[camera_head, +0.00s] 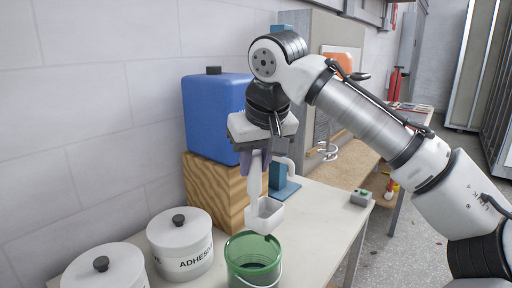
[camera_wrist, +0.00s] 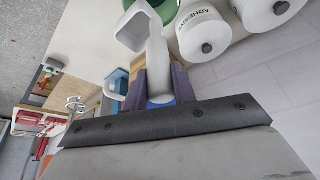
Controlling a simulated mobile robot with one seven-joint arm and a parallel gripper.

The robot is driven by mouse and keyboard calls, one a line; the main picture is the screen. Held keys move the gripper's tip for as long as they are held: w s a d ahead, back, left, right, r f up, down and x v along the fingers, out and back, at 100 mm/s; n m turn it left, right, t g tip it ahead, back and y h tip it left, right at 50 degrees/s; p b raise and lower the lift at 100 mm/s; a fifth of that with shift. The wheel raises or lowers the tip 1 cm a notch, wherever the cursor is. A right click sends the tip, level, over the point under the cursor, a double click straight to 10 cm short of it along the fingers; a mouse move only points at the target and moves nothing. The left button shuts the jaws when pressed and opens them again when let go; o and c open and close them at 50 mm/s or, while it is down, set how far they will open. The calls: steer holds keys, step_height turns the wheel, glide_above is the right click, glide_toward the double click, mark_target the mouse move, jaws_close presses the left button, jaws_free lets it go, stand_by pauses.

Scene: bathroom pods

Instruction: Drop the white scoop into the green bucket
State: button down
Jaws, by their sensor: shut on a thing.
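The white scoop (camera_head: 265,213) hangs from my gripper (camera_head: 255,160) with its open cup at the bottom. My gripper is shut on the scoop's handle, its purple-grey fingers on either side. In the wrist view the scoop (camera_wrist: 157,60) stretches away from my gripper (camera_wrist: 158,82). The green bucket (camera_head: 253,262) stands on the table, just below and slightly in front of the scoop's cup in the head view. The cup's lower edge overlaps the bucket's far rim in the picture; I cannot tell if they touch. Part of the bucket (camera_wrist: 160,8) shows at the wrist view's top edge.
Two white lidded adhesive tubs (camera_head: 180,245) stand left of the bucket. A blue canister (camera_head: 212,115) sits on a wooden block (camera_head: 212,185) behind. A small grey box with buttons (camera_head: 361,198) lies at the table's right. The bare table (camera_head: 315,225) is clear right of the bucket.

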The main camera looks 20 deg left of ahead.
mark_target(254, 197)
steer(key=shift+w+a, duration=0.15)
steer(key=shift+w, duration=0.05)
steer(key=shift+s+f+b, duration=0.15)
steer(key=shift+f+b, duration=0.5)
steer(key=shift+b, duration=0.1)
step_height(254, 197, down, 4)
steer(key=b, duration=0.4)
steer(key=shift+f, duration=0.25)
steer(key=c, duration=1.1)
jaws_free()
steer(key=shift+o, duration=0.2)
steer(key=v, duration=1.4)
